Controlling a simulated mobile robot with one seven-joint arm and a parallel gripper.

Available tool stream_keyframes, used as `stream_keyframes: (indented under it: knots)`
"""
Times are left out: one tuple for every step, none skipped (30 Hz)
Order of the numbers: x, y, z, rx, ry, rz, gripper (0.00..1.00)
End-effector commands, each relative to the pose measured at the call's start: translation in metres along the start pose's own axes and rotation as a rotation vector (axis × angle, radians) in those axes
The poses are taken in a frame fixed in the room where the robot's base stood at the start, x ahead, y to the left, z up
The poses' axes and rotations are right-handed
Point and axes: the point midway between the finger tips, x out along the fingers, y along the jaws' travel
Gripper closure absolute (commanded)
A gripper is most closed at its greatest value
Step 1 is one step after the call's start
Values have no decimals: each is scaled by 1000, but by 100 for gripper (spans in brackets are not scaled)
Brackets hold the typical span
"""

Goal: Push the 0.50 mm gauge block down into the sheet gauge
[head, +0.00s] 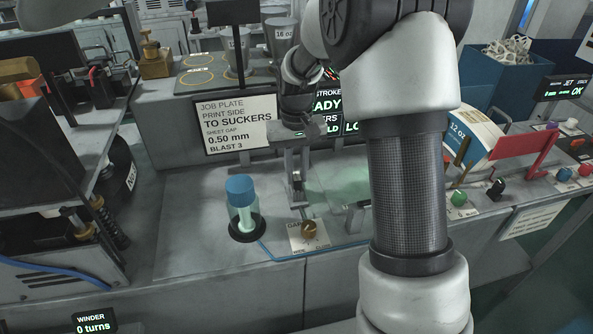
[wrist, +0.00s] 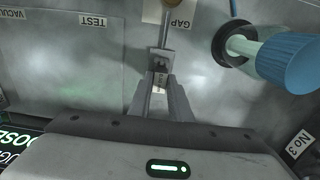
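My gripper (head: 297,200) points down over the bench, just behind the round brass knob (head: 309,230) on the pale GAP plate (head: 297,245). In the wrist view the two fingers of my gripper (wrist: 161,82) come close together on a small pale metal piece, which looks like the gauge block (wrist: 160,78); its marking is too small to read. The sheet gauge (wrist: 157,60), a grey metal piece with a thin rod running to the GAP plate (wrist: 172,14), is right at the fingertips. How deep the block sits in it is hidden.
A job sign (head: 238,124) reads sheet gap 0.50 mm.

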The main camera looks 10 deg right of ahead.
Motion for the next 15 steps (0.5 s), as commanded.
stream_keyframes:
  knots:
    - [-1, 0, 0, 0, 0, 0, 74]
    - [-1, 0, 0, 0, 0, 0, 68]
    - [-1, 0, 0, 0, 0, 0, 62]
    - [-1, 0, 0, 0, 0, 0, 62]
    - [-1, 0, 0, 0, 0, 0, 62]
    - [-1, 0, 0, 0, 0, 0, 62]
    - [-1, 0, 0, 0, 0, 0, 62]
    - [-1, 0, 0, 0, 0, 0, 62]
    - [-1, 0, 0, 0, 0, 0, 62]
    - [-1, 0, 0, 0, 0, 0, 62]
    - [-1, 0, 0, 0, 0, 0, 62]
    - [-2, 0, 0, 0, 0, 0, 62]
    - [-3, 0, 0, 0, 0, 0, 62]
    - [-5, 0, 0, 0, 1, 0, 62]
    - [-8, 0, -1, 0, 1, 0, 62]
